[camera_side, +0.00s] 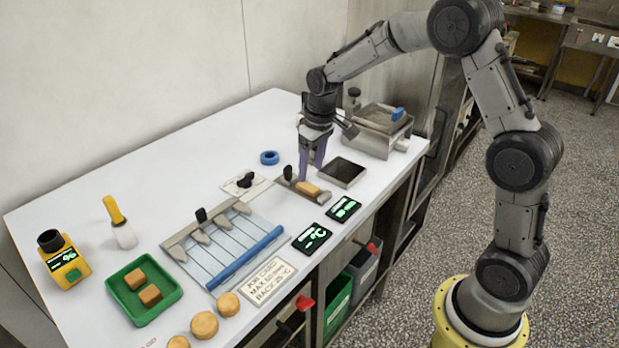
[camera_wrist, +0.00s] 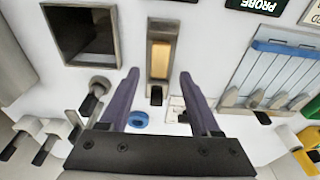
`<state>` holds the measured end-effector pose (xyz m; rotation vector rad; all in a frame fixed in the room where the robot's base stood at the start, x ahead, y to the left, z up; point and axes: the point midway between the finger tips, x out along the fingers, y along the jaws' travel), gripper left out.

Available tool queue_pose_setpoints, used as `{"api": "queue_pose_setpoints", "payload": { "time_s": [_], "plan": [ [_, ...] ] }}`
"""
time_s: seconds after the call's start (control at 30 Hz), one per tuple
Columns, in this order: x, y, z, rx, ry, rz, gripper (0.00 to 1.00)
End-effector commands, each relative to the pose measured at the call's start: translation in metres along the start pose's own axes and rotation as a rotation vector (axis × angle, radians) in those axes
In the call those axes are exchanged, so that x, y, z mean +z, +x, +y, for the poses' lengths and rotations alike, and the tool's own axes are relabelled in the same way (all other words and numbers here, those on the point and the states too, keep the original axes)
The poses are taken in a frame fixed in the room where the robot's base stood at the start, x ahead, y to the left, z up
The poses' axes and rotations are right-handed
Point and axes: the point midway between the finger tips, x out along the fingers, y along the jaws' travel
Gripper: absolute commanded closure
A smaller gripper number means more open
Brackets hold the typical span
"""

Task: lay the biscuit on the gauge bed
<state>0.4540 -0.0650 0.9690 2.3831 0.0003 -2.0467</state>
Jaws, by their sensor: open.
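An oblong tan biscuit (camera_side: 307,188) lies lengthwise on the gauge bed (camera_side: 323,196), a narrow metal channel with a dark knob at its far end. In the wrist view the biscuit (camera_wrist: 160,58) sits between the side walls of the gauge bed (camera_wrist: 163,26) and looks flat. My gripper (camera_side: 311,172) is above the bed, pointing down. Its purple fingers are spread and empty. In the wrist view the gripper (camera_wrist: 159,75) has one finger to each side of the biscuit, with a visible gap.
A square dark-welled metal tray (camera_side: 344,172) and a metal machine (camera_side: 377,130) stand close by. A slotted rack with a blue bar (camera_side: 245,259), a green tray (camera_side: 127,303) with two biscuits, round biscuits (camera_side: 204,325), a blue ring (camera_side: 269,157) and readouts (camera_side: 312,237) occupy the table.

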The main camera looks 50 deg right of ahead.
Motion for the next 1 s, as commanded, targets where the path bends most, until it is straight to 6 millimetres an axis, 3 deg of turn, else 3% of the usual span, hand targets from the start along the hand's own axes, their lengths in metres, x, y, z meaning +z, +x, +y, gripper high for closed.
{"api": "queue_pose_setpoints", "payload": {
  "time_s": [0.1, 0.3, 0.67, 0.83, 1.0],
  "plan": [
    [-0.001, -0.026, 0.000, 0.001, 0.000, 0.004, 0.36],
    [0.000, -0.057, 0.000, 0.000, 0.001, 0.001, 0.36],
    [0.004, -0.077, -0.002, 0.001, 0.000, 0.006, 0.36],
    [0.038, -0.116, -0.017, 0.008, -0.002, 0.062, 0.36],
    [0.105, -0.158, -0.038, 0.013, -0.004, 0.145, 0.36]
  ]
}}
